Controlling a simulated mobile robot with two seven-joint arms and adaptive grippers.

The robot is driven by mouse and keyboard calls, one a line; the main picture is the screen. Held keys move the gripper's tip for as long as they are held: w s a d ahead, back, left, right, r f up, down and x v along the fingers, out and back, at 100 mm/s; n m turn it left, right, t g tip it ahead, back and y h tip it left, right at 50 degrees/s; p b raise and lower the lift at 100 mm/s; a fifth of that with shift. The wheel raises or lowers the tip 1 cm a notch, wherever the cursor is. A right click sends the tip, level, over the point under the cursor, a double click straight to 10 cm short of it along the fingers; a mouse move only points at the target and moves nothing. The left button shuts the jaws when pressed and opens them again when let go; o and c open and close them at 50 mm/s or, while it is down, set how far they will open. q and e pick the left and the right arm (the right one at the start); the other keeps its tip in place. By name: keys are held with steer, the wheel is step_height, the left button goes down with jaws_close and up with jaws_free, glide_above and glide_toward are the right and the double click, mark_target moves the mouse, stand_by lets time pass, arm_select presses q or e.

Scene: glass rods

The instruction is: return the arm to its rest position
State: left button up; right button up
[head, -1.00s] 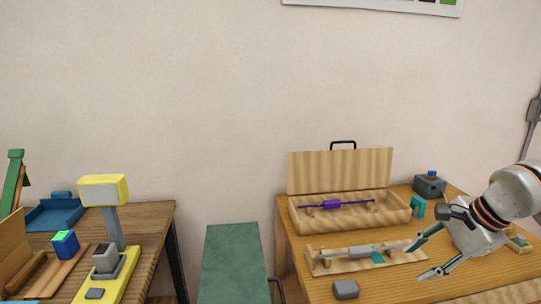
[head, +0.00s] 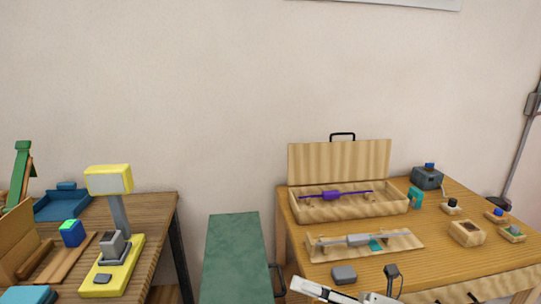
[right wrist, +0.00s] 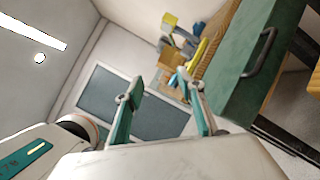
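My right arm shows at the bottom of the head view, in front of the right-hand table (head: 440,262), with its white wrist parts and a dark piece cut by the frame edge. In the right wrist view my right gripper (right wrist: 159,86) has its two teal-tipped fingers spread apart with nothing between them. It points away from the rods, toward the room. A rod with a purple middle (head: 332,195) lies in the open wooden case (head: 398,205). A rod with a grey middle (head: 360,240) lies across the wooden rack (head: 408,247). My left gripper is not in view.
A green cabinet (head: 235,250) with a dark handle stands between the two tables; it also shows close by in the right wrist view (right wrist: 250,60). The left table holds a yellow-based stand (head: 120,268) and a blue tray (head: 62,206). Small items sit on the right table.

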steer(key=w+d+f+m+t+h, duration=0.1)
steer(key=d+f+m+t+h, duration=0.5)
steer(key=m, duration=0.5)
steer(key=w+d+f+m+t+h, duration=0.15)
steer(key=f+m+t+h, duration=0.25)
steer(key=f+m, duration=0.6)
steer(key=s+d+f+m+g+h, duration=0.2)
steer(key=s+f+m+g+h, duration=0.1)
steer(key=s+f+m, duration=0.4)
steer(key=s+d+f+m+g+h, duration=0.2)
steer(key=s+f+m, duration=0.5)
steer(key=f, duration=0.6)
steer(key=shift+s+d+m+g+h, duration=0.4)
steer(key=shift+s+d+h, duration=0.2)
steer(key=shift+s+d, duration=0.3)
